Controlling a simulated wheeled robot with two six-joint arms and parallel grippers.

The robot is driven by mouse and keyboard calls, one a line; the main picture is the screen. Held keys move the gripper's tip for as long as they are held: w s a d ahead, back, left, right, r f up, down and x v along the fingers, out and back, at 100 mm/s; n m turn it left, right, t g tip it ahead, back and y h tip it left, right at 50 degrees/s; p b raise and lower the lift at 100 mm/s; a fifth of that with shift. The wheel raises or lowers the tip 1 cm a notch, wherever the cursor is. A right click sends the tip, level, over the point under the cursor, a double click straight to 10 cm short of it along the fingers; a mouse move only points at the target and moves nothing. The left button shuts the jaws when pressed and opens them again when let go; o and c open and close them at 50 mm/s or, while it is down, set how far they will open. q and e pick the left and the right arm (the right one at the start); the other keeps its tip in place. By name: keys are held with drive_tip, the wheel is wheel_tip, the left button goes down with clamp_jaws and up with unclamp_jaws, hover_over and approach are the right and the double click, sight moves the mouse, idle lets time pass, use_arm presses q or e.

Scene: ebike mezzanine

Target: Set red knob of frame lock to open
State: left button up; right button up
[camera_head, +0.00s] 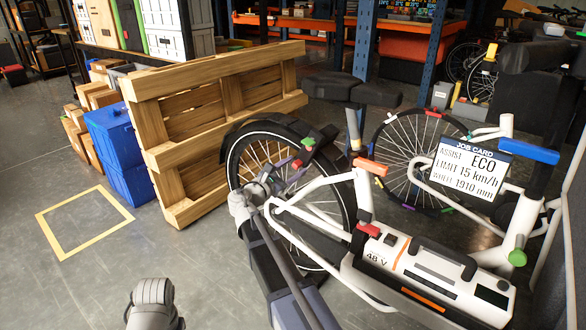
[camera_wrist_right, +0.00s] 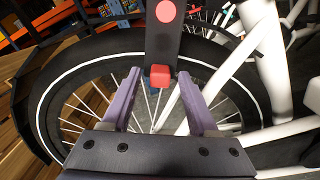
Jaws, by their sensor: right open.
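The frame lock (camera_wrist_right: 163,42) is a dark upright bar over the bike's rear wheel in the right wrist view. Its red knob (camera_wrist_right: 160,76) sticks out at the bar's lower end, and a red round mark (camera_wrist_right: 166,11) shows near the top. In the head view, the red knob (camera_head: 297,163) sits beside the rear wheel, below a green part (camera_head: 308,142). My right gripper (camera_wrist_right: 160,90) is open, its purple fingers on either side of the knob with gaps left and right. In the head view, my right gripper (camera_head: 279,169) is by the wheel.
The white bike frame (camera_head: 364,195) with a battery (camera_head: 420,265) and a job card (camera_head: 470,170) stands close on the right. A wooden pallet (camera_head: 150,125) and blue crates (camera_head: 110,145) stand left. Floor around the yellow square (camera_head: 85,221) is clear.

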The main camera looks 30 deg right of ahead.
drive_tip(key=shift+c, duration=0.2)
clamp_jaws()
idle(1.1)
